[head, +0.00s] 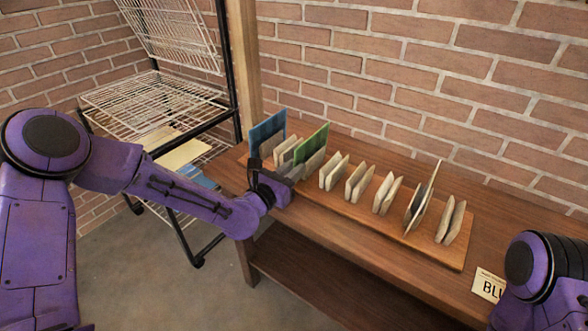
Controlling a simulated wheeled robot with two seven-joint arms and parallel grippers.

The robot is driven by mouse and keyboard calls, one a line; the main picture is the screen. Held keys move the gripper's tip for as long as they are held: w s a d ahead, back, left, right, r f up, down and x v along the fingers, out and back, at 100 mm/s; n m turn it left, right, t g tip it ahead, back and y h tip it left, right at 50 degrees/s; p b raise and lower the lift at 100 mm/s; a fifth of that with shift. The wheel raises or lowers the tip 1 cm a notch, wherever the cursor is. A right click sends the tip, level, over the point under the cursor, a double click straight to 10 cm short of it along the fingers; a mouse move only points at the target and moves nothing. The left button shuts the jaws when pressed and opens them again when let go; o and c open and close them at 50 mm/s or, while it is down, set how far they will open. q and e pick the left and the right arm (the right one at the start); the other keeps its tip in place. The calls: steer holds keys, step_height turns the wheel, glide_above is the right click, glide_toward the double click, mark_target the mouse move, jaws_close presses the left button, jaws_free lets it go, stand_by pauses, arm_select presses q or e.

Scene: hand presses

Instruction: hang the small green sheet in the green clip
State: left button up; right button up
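A small green sheet (313,144) stands upright among the pale clips on the wooden board, toward its left end. My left gripper (279,172) is just below and left of it, close to the clip there. The fingers are small, dark and partly hidden, so I cannot tell whether they are open or shut, or whether they touch the sheet. The clips (334,171) all look pale, and I cannot tell which is the green one. The sheet's lower edge is hidden by a clip. My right gripper is out of view; only its purple arm shows at the lower right.
A blue sheet (267,135) stands left of the green one. A dark-edged sheet (428,192) stands in a clip toward the right. A wire rack (150,103) with pale and blue sheets stands at left. A brick wall is behind.

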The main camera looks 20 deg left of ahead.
arm_select(q)
jaws_close()
step_height(320, 180, up, 7)
steer(key=p, duration=0.6)
steer(key=shift+r, duration=0.2)
steer(key=p+v, duration=0.1)
steer(key=v, duration=0.6)
